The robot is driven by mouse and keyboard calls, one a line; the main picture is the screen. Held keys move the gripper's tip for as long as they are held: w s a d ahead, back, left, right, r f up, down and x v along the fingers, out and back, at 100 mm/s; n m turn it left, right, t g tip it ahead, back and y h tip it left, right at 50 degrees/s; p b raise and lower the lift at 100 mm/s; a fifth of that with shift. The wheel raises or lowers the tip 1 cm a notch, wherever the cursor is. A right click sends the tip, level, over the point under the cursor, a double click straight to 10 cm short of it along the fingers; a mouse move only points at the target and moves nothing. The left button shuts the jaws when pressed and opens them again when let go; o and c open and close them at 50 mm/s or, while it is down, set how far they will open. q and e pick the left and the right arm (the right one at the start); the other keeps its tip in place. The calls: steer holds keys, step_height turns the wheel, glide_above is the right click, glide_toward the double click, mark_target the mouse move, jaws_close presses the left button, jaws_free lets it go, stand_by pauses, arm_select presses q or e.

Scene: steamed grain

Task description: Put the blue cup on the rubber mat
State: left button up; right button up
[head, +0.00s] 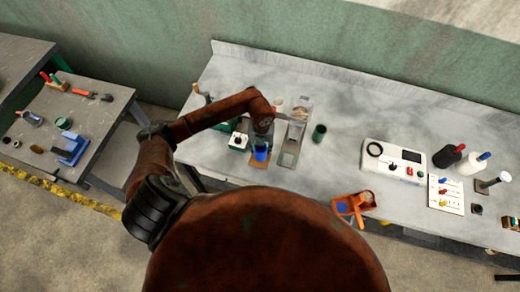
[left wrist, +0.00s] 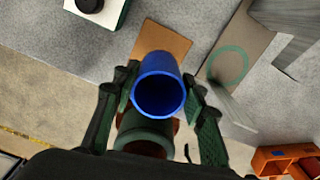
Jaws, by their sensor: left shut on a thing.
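The blue cup (head: 260,153) is between the fingers of my left gripper (head: 262,142), which is shut on it. In the left wrist view the blue cup (left wrist: 160,86) shows its open round mouth to the camera, with the fingers of my left gripper (left wrist: 158,98) on both sides. A flat brown-orange square mat (left wrist: 172,37) lies behind the cup; it also shows in the head view (head: 257,164). A grey-brown flat piece with a green ring (left wrist: 241,42) lies to its right. I cannot tell which is the rubber mat, or whether the cup touches a surface. My right gripper is out of view.
A white box with a black knob (head: 238,141) stands close left of the cup. A dark green cup (head: 319,132) stands to the right. An orange holder (head: 350,206) is near the bench's front edge. A white device (head: 393,161) is farther right.

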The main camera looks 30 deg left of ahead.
mark_target(260, 151)
arm_select(q)
steer(key=shift+w+a+f, duration=0.25)
steer(key=shift+a+f, duration=0.05)
steer(key=shift+f, duration=0.25)
step_height(260, 151, down, 2)
steer(key=shift+f+p, duration=0.1)
steer(key=shift+p, duration=0.6)
steer(key=shift+f, duration=0.5)
steer(key=shift+f, duration=0.1)
steer(key=o, duration=1.4)
